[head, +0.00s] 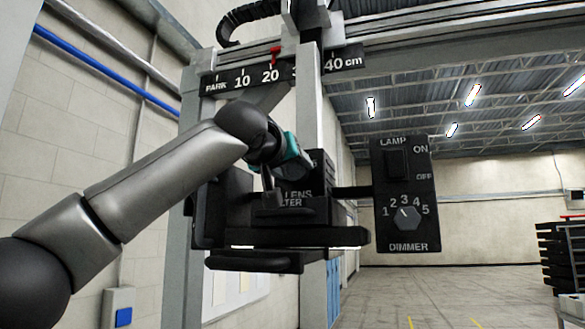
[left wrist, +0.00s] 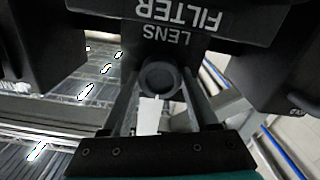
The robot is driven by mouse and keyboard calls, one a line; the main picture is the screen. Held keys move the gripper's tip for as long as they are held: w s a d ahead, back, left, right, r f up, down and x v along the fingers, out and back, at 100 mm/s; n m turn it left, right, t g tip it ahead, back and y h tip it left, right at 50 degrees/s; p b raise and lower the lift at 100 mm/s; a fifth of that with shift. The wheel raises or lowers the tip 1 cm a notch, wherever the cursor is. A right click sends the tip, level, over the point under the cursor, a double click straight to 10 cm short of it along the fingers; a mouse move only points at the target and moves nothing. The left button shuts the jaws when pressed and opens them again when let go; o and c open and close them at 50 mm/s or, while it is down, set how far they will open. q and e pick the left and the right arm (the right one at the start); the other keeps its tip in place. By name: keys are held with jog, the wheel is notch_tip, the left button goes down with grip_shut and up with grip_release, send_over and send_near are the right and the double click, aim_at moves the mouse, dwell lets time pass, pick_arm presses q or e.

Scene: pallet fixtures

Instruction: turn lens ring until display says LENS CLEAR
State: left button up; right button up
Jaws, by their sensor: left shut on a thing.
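The dark camera unit (head: 310,205) hangs from the gantry, with LENS and FILTER labels partly hidden behind my left gripper (head: 272,190). In the left wrist view, the labels appear upside down. A round dark ring (left wrist: 160,77) sits just by the LENS label, between the two fingers of my left gripper (left wrist: 160,95). The gripper is shut on this lens ring. No display with readable text shows in either view. My right gripper is not in view.
A control box (head: 403,195) with a LAMP switch and a DIMMER knob (head: 407,217) hangs to the right of the unit. A scale (head: 242,78) with a red pointer (head: 276,54) runs above. Dark stacked pallets (head: 565,258) stand far right. The floor between is clear.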

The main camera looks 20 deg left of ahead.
pick_arm(q)
jog(key=c, duration=0.4)
jog(key=shift+n+b, duration=0.3)
jog(key=shift+f+n+b, duration=0.1)
jog(key=shift+n+b, duration=0.4)
jog(key=shift+n, duration=0.4)
jog(key=shift+a+n+b, duration=0.1)
jog(key=shift+n+b, duration=0.45)
jog(key=shift+n, duration=1.15)
jog(key=o, duration=1.4)
jog(key=shift+c, duration=0.2)
